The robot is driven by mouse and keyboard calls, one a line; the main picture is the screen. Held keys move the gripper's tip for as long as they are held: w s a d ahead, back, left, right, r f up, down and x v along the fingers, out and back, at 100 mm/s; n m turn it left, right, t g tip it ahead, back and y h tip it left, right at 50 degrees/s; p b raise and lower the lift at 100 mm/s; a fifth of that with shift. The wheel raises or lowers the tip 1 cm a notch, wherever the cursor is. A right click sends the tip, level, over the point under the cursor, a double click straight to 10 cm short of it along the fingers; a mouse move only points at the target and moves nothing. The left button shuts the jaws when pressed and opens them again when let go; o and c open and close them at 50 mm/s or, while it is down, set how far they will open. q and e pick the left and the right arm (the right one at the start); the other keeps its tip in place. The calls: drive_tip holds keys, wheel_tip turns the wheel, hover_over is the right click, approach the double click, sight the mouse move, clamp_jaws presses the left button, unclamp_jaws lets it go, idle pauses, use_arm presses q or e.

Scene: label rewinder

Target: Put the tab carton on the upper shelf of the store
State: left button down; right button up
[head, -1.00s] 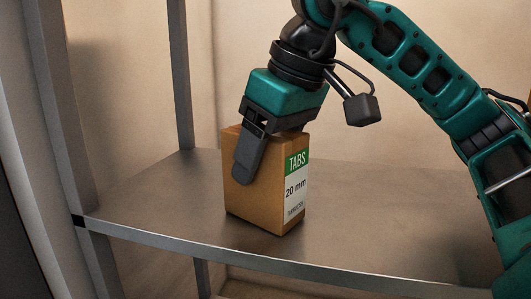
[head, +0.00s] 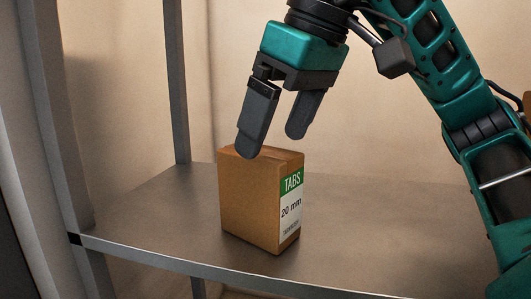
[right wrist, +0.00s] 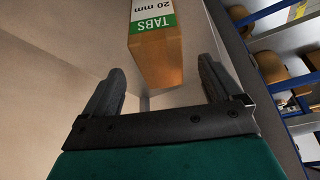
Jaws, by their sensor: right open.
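The tab carton (head: 250,202) is a brown box with a green and white label reading TABS 20 mm. It stands upright on a grey metal shelf (head: 350,230) in the head view. My right gripper (head: 270,143) is open and empty just above the carton, with its fingertips near the carton's top. In the right wrist view the carton (right wrist: 155,52) lies beyond the two open fingers (right wrist: 163,75), with clear space between them. My left gripper is not in view.
A metal post (head: 178,90) rises at the shelf's back left, and another post (head: 66,120) stands at the front left. The shelf around the carton is clear. The right wrist view shows blue-edged racks (right wrist: 270,40) with brown items at the right.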

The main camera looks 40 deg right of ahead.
drive_tip(key=p+v, duration=0.1)
drive_tip(key=v, duration=0.3)
drive_tip(key=shift+r, duration=0.25)
drive_tip(key=shift+s+r+p, duration=0.2)
drive_tip(key=shift+p, duration=0.15)
